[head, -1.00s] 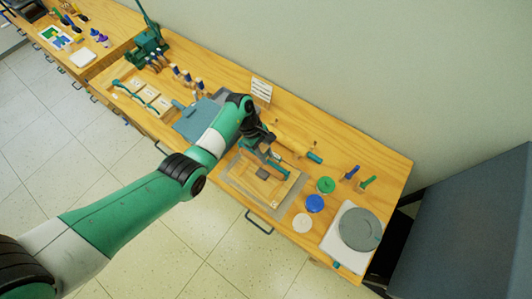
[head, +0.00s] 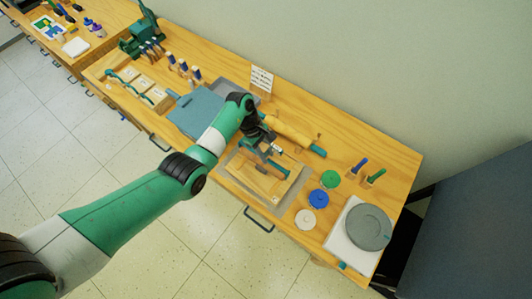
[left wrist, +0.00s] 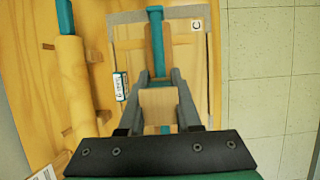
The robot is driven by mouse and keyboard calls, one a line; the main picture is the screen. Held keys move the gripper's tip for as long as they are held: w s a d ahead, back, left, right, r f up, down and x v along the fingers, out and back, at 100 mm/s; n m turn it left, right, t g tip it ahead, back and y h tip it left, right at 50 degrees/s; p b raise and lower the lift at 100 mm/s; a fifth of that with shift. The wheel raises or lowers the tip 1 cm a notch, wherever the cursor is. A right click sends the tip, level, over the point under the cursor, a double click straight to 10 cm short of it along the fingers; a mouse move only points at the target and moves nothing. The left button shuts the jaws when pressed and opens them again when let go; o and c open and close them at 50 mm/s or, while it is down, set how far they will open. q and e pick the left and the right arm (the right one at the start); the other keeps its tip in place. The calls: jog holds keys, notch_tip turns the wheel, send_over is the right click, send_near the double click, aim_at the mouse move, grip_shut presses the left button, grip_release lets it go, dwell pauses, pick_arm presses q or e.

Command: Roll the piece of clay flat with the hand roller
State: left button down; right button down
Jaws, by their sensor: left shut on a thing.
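The hand roller, with a tan block and a long teal bar (left wrist: 155,45), is between the fingers of my left gripper (left wrist: 158,100). In the head view the teal bar (head: 278,168) lies over a wooden board (head: 259,186), which sits on a grey mat (head: 235,165). My left gripper (head: 262,154) is shut on the roller. I cannot tell whether the roller touches what is below it. My right gripper is not in view.
A large rolling pin (head: 289,130) lies on supports behind the board; it also shows in the left wrist view (left wrist: 70,85). Green (head: 330,178), blue (head: 319,199) and white discs (head: 305,219) stand to the right, near a grey wheel (head: 367,226). A blue-grey board (head: 196,113) lies left.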

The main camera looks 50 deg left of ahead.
pick_arm(q)
jog(key=shift+f+b, duration=0.55)
jog(key=shift+f, duration=0.1)
dwell(0.7)
